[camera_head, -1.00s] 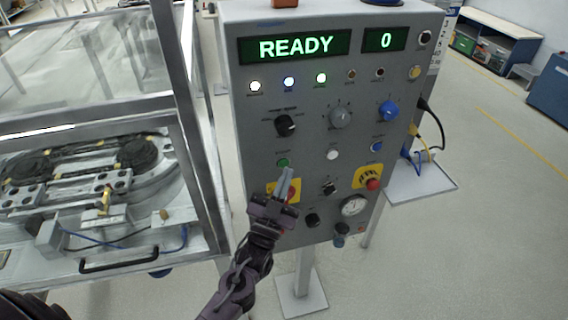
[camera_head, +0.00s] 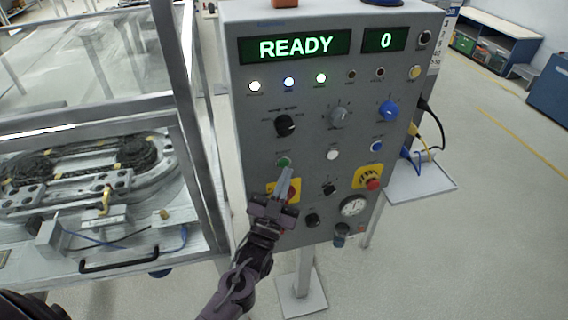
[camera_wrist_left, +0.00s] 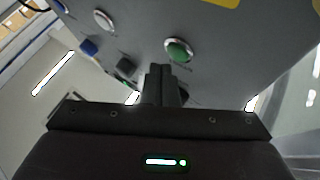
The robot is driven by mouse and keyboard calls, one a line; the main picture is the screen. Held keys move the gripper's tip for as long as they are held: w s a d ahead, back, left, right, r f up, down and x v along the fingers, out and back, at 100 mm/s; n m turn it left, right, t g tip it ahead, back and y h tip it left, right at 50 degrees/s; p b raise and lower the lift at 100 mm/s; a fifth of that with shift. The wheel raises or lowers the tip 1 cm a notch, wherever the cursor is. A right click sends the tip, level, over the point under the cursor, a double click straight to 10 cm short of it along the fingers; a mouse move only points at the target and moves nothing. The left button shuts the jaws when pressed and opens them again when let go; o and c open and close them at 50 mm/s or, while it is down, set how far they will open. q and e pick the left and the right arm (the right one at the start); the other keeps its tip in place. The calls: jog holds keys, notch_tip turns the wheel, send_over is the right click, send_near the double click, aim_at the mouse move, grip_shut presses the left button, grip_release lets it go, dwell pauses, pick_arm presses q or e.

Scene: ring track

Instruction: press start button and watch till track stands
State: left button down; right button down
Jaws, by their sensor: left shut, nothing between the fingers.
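The grey control panel (camera_head: 330,230) fills the middle of the head view. Its display (camera_head: 297,47) reads READY and the counter (camera_head: 385,40) reads 0. The green button (camera_head: 284,162) sits on the panel's left side; it also shows in the left wrist view (camera_wrist_left: 179,50). My left gripper (camera_head: 285,172) is shut and empty, its fingertips just below the green button. In the wrist view the fingertips lie close beside the button; I cannot tell whether they touch. The ring track (camera_head: 85,175) is inside the framed enclosure at left. My right gripper is not in view.
A red stop button on a yellow plate (camera_head: 270,189) is partly hidden behind my left gripper. Knobs and a second red button (camera_head: 373,184) are on the panel. The enclosure's metal post (camera_head: 185,120) stands left of it. A shelf with cables (camera_head: 420,183) is at right.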

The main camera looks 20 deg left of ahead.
pick_arm(q)
jog(key=shift+w+a, duration=0.1)
jog(key=shift+w, duration=0.05)
jog(key=shift+w+a, duration=0.15)
jog(key=shift+w, duration=0.05)
dwell(0.3)
